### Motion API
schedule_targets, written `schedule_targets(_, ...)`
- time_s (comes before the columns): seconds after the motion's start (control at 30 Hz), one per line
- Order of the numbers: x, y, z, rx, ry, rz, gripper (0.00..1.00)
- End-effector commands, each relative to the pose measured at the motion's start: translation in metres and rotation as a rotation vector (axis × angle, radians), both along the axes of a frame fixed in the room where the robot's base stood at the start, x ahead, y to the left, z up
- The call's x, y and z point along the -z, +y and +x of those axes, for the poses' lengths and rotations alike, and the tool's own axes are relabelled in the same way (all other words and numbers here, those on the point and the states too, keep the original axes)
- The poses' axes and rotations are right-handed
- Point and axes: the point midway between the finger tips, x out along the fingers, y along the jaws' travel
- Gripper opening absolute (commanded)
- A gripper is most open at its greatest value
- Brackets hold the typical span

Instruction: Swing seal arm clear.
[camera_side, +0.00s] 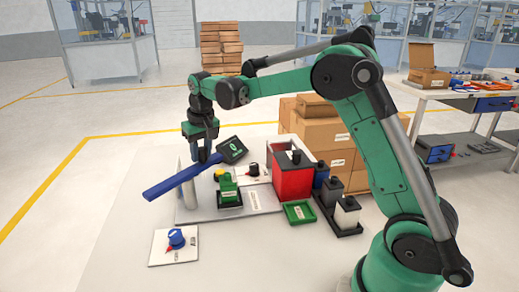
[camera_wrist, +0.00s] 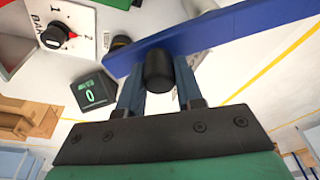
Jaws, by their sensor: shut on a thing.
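The seal arm is a long blue bar (camera_side: 168,187), tilted in the picture, with its near end at lower left. It passes by the top of a pale upright post (camera_side: 188,188). In the wrist view the blue bar (camera_wrist: 225,30) crosses the top, with a black peg (camera_wrist: 159,72) in front of it. My gripper (camera_side: 204,156) is at the bar's upper right part. Its two fingers (camera_wrist: 158,90) stand on either side of the peg and are shut on it. The fingertips are partly hidden behind the peg and the bar.
A dark display (camera_side: 232,149) reading 0 stands close right of my gripper. A blue knob (camera_side: 176,238) on a white plate sits in front. The table left of the bar is clear.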

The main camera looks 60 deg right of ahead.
Motion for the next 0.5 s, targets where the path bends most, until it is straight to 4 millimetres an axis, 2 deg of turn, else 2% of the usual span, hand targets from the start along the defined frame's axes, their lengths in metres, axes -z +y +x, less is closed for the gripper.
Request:
schedule_targets(0.27,0.000,0.001,0.001,-0.001,0.000,0.002,0.12)
schedule_targets(0.5,0.000,0.004,0.011,-0.003,0.000,0.004,0.13)
